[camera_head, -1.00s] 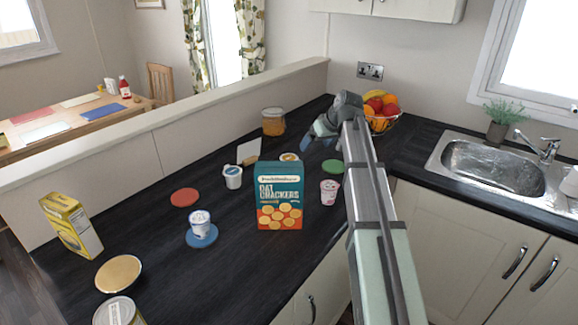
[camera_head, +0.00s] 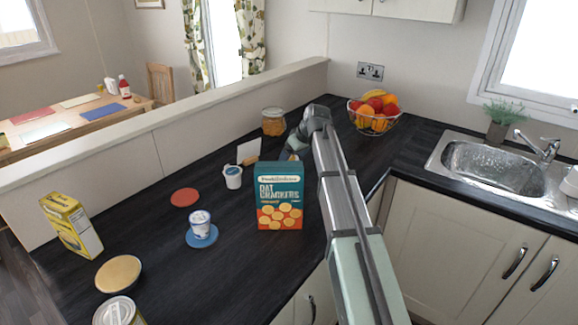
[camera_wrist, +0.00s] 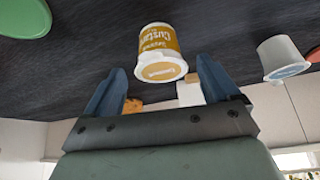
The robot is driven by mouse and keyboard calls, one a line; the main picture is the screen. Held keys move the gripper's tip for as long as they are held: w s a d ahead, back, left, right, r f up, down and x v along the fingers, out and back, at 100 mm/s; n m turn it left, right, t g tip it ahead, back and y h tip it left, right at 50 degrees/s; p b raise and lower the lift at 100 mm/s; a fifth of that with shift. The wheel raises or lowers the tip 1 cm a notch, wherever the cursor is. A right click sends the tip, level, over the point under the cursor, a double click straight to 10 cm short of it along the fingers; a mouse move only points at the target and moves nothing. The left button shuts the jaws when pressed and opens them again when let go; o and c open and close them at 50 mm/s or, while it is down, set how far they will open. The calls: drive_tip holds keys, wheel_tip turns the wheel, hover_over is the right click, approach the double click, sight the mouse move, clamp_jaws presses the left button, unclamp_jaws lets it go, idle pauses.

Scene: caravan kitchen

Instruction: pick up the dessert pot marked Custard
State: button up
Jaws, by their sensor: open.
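The dessert pot marked Custard (camera_wrist: 160,42), white with a yellow-brown label and lid, shows in the wrist view beyond and between my gripper's fingertips. My gripper (camera_wrist: 160,80) is open, with one blue finger on each side of the view, and holds nothing. Whether the fingertips are level with the pot cannot be told. In the head view my gripper (camera_head: 293,148) is behind the oat crackers box (camera_head: 275,197), low over the counter, and the Custard pot is hidden there.
A white pot (camera_head: 233,177) stands left of the box; another pot (camera_head: 200,220) stands on a blue coaster (camera_head: 203,238). A red coaster (camera_head: 184,197), a jar (camera_head: 273,122) and a fruit bowl (camera_head: 374,117) are around. A green coaster (camera_wrist: 24,18) shows in the wrist view.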

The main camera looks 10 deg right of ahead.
drive_tip(key=shift+w+x, duration=0.25)
drive_tip(key=shift+x, duration=2.4)
drive_tip(key=shift+a+r, duration=0.15)
drive_tip(key=shift+r, duration=0.05)
drive_tip(key=shift+c, duration=0.2)
drive_tip(key=c, duration=0.6)
